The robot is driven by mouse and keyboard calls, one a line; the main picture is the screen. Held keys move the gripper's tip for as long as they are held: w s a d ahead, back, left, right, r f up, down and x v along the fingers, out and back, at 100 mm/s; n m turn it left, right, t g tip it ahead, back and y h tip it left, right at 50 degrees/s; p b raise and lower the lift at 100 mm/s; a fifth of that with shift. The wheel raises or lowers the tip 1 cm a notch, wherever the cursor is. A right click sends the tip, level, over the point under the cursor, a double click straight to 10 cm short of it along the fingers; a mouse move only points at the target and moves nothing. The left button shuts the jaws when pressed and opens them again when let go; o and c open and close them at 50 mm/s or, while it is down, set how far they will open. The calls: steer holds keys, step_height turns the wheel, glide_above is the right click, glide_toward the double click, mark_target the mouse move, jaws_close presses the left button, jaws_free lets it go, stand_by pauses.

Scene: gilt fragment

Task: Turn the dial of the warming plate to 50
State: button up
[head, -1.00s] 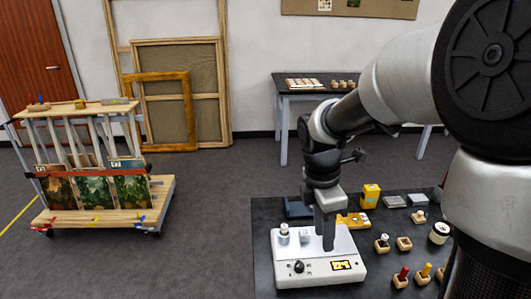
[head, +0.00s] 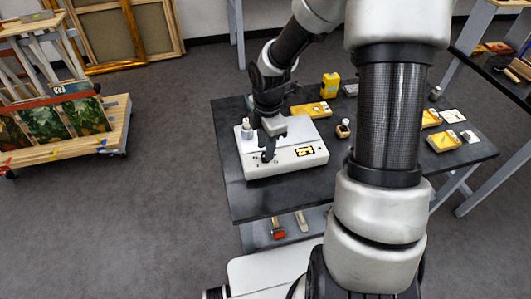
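The digits on the display are too small to read surely. My gripper (head: 268,157) points down at the front panel, left of the display. The dial is hidden behind my gripper's fingers. I cannot tell whether the fingers touch the dial or how far apart they are.
A small pale container (head: 247,132) stands on the plate's back left. More yellow trays (head: 444,141) are on the table's right. A wooden cart (head: 112,125) stands on the floor at left.

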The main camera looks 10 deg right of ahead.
steer(key=shift+w+f, duration=0.1)
steer(key=shift+f, duration=1.35)
steer(key=shift+c, duration=0.3)
jaws_close()
